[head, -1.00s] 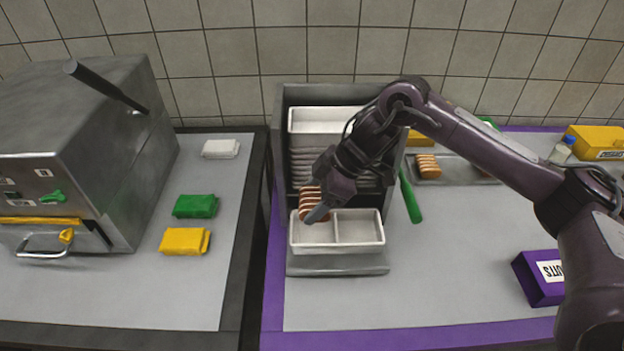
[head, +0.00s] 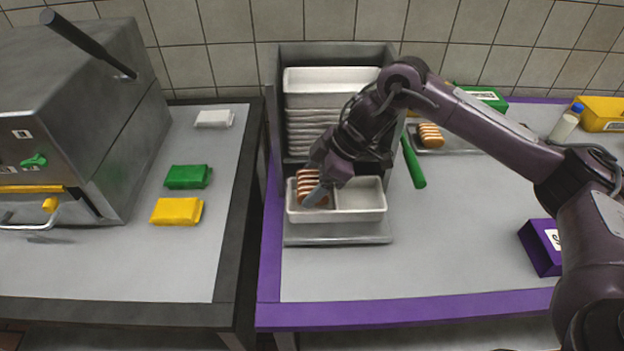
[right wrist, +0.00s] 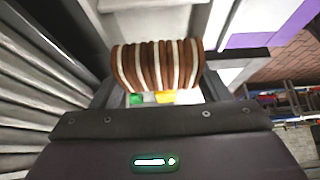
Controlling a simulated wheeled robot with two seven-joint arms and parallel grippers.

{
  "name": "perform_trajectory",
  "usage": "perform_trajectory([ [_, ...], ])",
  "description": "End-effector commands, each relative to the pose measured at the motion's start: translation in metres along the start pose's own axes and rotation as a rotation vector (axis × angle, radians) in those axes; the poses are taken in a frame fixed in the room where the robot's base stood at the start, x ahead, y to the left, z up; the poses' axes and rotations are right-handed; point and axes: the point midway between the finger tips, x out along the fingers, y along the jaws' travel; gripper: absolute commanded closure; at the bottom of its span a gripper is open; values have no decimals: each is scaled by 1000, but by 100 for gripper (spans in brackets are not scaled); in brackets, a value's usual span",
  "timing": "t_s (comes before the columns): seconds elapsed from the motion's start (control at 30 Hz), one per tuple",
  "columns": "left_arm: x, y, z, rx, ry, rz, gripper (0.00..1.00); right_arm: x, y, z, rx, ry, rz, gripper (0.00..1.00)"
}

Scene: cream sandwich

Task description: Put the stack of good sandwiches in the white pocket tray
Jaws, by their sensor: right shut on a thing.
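The stack of good sandwiches (head: 306,187), brown rounds with cream layers between them, is at the left pocket of the white pocket tray (head: 361,215). My right gripper (head: 318,190) is shut on the stack. In the right wrist view the stack (right wrist: 157,66) lies across between the two fingers. Its lower end seems to be down inside the left pocket, but I cannot tell whether it touches the floor. The right pocket looks empty. My left gripper is not in view.
A grey rack (head: 282,100) with stacked white trays (head: 315,80) stands behind the pocket tray. A green-handled tool (head: 413,165) lies to its right. Another sandwich stack (head: 431,135) is on a metal tray farther right. The front of the counter (head: 400,270) is clear.

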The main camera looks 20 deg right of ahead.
Motion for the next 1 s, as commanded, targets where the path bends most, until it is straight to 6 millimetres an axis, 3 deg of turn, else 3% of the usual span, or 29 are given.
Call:
perform_trajectory([
  [0.2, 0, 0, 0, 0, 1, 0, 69, 0, 0, 0, 0, 0, 0, 54],
  [0.23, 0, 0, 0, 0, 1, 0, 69, 0, 0, 0, 0, 0, 0, 27],
  [0.4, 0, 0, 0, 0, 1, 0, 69, 0, 0, 0, 0, 0, 0, 5],
  [0.73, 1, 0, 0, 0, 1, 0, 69, -4, 0, 0, 0, 0, 1, 5],
  [1.0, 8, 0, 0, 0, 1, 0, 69, -46, 1, 1, -1, 0, 4, 5],
])
